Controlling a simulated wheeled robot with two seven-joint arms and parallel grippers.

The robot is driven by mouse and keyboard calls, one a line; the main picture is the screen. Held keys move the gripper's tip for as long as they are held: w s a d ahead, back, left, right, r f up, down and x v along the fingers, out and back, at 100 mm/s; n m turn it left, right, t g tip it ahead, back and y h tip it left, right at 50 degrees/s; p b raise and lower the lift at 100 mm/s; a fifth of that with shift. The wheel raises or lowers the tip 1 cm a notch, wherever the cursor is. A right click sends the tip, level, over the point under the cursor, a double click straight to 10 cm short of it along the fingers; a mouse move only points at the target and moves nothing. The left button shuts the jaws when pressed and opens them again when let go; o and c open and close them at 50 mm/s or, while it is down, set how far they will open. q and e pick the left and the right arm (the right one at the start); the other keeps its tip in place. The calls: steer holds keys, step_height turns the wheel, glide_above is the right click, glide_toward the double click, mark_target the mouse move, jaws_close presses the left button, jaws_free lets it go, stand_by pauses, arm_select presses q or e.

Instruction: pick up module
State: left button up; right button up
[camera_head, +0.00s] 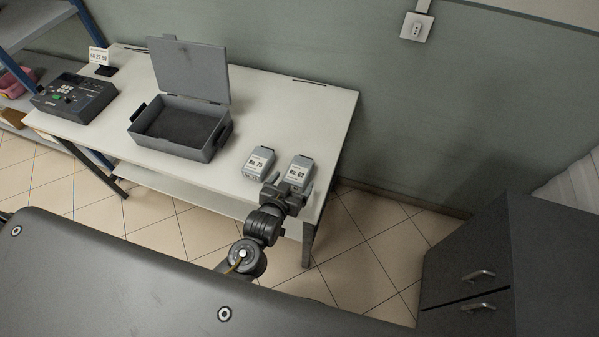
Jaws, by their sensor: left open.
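Two small grey modules with white labels stand at the right end of the white table (215,185). The left one, labelled No. 75 (259,162), stands clear of the gripper. The right one reads like No. 62 (299,170). My left gripper (286,184) is open at the near side of the right module, its fingers pointing toward it. Whether the fingers touch or surround that module is not clear. My right gripper is not in view.
An open grey case (183,128) with a raised lid stands on the table, left of the modules. A dark control box (74,98) and a small sign (99,56) are farther left. A dark cabinet (470,262) stands at the right.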

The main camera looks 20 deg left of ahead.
mark_target(295, 177)
arm_select(q)
steer(key=p+x, duration=0.1)
steer(key=x, duration=0.4)
steer(key=shift+c, duration=0.5)
steer(key=c, duration=1.2)
steer(key=shift+c, duration=0.2)
steer(key=shift+r, duration=0.2)
